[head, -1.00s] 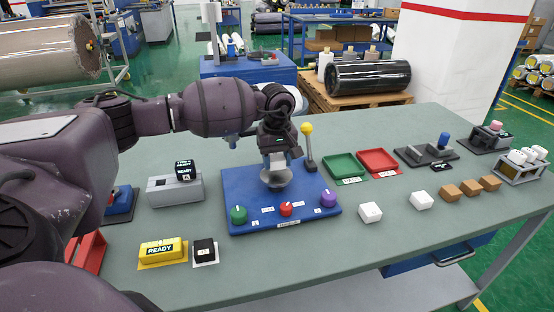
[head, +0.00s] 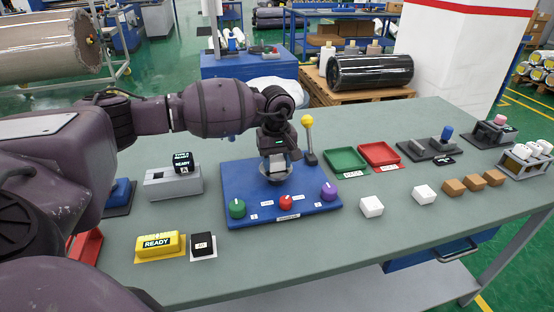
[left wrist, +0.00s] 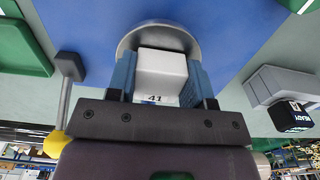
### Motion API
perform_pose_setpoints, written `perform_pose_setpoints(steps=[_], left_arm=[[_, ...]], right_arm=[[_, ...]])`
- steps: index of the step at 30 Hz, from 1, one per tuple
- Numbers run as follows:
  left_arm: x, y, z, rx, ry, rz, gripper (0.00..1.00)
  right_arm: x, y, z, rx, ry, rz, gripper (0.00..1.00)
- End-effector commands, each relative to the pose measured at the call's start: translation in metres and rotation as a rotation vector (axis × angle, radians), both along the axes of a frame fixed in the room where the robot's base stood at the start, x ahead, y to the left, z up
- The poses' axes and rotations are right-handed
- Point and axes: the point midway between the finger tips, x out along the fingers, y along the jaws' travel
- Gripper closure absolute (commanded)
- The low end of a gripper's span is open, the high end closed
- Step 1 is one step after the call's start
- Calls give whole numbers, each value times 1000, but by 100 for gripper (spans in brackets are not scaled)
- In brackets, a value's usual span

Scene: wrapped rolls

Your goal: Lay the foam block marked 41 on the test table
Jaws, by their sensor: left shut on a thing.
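My left gripper (head: 273,167) is shut on a white foam block (left wrist: 160,72). The number 41 shows on the face towards the left wrist camera. The block sits between the two blue-grey fingers, over a round grey metal disc (left wrist: 150,33), seemingly the test table. The disc stands on a blue panel (head: 240,190) and is largely hidden by the gripper in the head view. I cannot tell whether the block touches the disc. My right gripper is not in view.
The panel has green (head: 237,208), red (head: 286,202) and purple (head: 329,191) knobs. A yellow-topped lever (head: 307,135) stands close right of the gripper. Green (head: 345,160) and red (head: 380,154) trays and two white blocks (head: 371,206) lie further right.

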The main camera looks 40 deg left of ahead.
Motion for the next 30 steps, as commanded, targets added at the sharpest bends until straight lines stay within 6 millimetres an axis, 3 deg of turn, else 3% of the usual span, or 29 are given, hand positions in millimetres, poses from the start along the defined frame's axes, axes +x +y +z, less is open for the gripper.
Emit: perform_pose_setpoints(steps=[2,3,9,24,30], left_arm=[[0,0,1,0,-1,0,75],[0,0,1,-1,-1,0,52],[0,0,1,-1,-1,0,23],[0,0,1,0,0,0,23],[1,0,44,0,-5,-1,23]], right_arm=[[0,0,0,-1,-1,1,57],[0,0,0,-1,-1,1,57],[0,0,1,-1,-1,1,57],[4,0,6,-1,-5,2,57],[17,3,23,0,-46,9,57]])
